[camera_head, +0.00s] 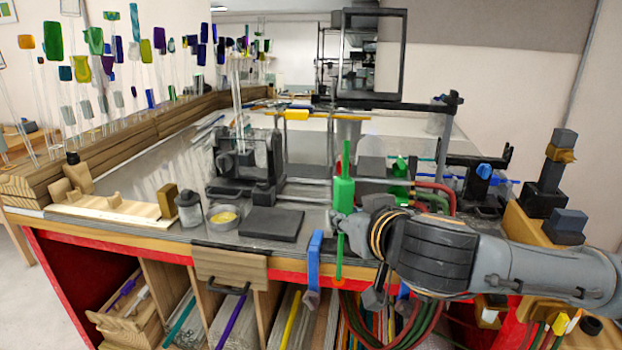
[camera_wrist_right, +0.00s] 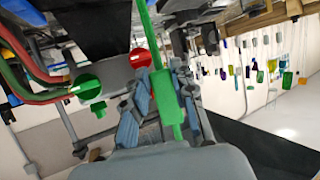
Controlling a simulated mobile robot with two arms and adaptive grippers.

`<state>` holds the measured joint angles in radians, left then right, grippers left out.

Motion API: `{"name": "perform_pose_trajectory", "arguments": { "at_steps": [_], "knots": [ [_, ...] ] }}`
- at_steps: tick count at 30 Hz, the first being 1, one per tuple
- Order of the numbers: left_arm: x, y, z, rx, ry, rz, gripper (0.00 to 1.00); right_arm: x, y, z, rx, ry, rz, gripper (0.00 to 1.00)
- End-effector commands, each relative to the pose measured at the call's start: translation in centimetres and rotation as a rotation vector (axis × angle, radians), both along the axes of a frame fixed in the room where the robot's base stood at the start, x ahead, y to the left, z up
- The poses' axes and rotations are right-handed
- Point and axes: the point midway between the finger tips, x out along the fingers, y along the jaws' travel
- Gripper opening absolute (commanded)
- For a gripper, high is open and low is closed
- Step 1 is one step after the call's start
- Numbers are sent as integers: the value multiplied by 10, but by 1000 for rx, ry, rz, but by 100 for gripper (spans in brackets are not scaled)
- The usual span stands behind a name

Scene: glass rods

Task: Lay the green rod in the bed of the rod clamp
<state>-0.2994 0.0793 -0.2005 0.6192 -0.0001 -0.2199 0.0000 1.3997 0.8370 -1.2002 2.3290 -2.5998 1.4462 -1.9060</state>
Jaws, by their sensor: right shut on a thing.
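My right gripper (camera_head: 346,226) is shut on the green rod (camera_head: 343,190) above the bench's front edge. The rod stands nearly upright, with a thicker green section just above the fingers and a thin end reaching down below them. In the right wrist view the fingers (camera_wrist_right: 172,105) close around the green rod (camera_wrist_right: 166,96). A light wooden fixture (camera_head: 110,207) with notched blocks lies at the bench's front left, well apart from the rod. A black clamp-like device (camera_head: 247,168) stands further back. I cannot tell for sure which is the rod clamp. My left gripper is not in view.
A dark flat pad (camera_head: 272,224), a dish with yellow contents (camera_head: 224,217) and a small jar (camera_head: 189,209) stand between the wooden fixture and my right gripper. Red and green hoses (camera_head: 436,197) lie behind my right arm. A blue item (camera_head: 315,258) hangs at the front edge.

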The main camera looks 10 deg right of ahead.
Motion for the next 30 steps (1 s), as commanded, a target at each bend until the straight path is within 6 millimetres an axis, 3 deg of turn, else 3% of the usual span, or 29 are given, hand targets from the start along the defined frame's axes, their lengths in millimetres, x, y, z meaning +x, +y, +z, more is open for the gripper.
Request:
{"name": "perform_pose_trajectory", "arguments": {
  "at_steps": [3,9,23,30],
  "knots": [
    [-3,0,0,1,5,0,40,-13,-29,-30,-2,6,-74,0],
    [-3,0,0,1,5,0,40,-27,-63,-64,-2,5,-166,0],
    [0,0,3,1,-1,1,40,-26,-61,-59,2,-1,-165,0],
    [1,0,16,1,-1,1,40,-26,-62,-46,0,-2,-165,0]
  ]
}}
